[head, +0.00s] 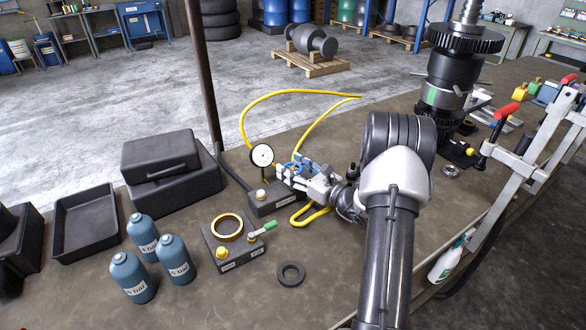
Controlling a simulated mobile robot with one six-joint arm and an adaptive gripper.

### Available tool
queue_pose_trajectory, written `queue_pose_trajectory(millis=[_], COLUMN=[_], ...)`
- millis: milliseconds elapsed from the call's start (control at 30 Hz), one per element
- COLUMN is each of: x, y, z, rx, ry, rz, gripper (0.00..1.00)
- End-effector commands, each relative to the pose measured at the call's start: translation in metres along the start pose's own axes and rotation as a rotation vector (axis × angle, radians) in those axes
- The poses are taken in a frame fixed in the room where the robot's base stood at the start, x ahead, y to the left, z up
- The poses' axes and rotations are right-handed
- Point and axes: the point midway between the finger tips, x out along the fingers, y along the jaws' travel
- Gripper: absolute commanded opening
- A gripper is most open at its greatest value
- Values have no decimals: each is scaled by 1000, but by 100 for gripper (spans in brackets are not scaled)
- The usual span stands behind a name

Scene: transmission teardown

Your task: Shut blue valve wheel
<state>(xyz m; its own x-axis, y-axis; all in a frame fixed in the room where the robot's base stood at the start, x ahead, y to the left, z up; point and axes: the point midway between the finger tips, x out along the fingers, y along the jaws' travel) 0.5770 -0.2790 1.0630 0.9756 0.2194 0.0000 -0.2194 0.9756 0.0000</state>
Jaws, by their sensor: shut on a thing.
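The blue valve wheel (294,166) is at the dark block (265,204) on the bench, just right of the round white gauge (262,155). My gripper (286,173) reaches in from the right and is shut on the wheel. Its fingers cover part of the wheel, so how far the wheel is turned cannot be told. A yellow hose (243,120) loops behind the block and my gripper.
A block with a brass ring and green lever (265,230) stands in front. Several blue bottles (174,262) and a dark tray (85,224) are at left. A black ring (291,274) lies near the front. A tall gear assembly (447,85) and red-handled clamp (506,112) stand at right.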

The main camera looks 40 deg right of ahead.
Motion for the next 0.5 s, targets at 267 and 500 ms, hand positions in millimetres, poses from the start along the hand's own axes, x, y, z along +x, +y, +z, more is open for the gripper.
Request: queue_pose_trajectory(millis=[267,500], x=[0,0], y=[0,2], z=[0,0], rx=[0,2], ry=[0,0], rz=[-3,-66], gripper=[28,28])
